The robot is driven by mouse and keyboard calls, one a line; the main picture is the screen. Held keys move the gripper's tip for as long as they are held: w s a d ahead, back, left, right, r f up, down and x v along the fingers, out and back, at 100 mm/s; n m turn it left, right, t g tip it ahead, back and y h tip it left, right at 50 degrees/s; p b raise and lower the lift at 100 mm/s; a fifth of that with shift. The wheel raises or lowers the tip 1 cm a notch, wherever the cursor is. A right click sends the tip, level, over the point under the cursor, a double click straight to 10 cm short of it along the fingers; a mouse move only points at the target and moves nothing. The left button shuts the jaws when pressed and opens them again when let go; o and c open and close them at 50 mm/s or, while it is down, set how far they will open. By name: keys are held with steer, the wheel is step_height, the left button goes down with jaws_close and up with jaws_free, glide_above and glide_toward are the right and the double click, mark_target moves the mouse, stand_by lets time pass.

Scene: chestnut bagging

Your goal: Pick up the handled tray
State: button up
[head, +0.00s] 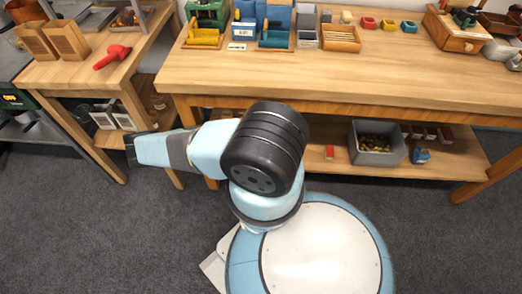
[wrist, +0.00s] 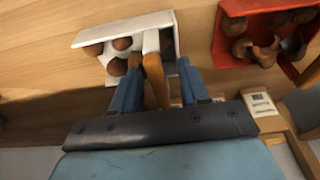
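A white tray (wrist: 118,36) with several brown chestnuts shows in the wrist view, on a wooden surface at top centre. Its orange-brown handle (wrist: 154,76) points down toward my wrist. My gripper (wrist: 157,78) has its two blue fingers apart, one on each side of the handle. A gap shows between the handle and the right finger; the left finger is close to the handle, and I cannot tell whether it touches. In the head view my arm reaches left, and I cannot make out the fingers or this tray there.
A red tray (wrist: 224,40) with brown pieces lies right of the white one. A white label card (wrist: 260,104) is below it. In the head view, the workbench (head: 330,75) holds bins along its back; a red tool (head: 112,56) lies on the left table (head: 75,75).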

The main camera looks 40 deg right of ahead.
jaws_close()
stand_by(0.4)
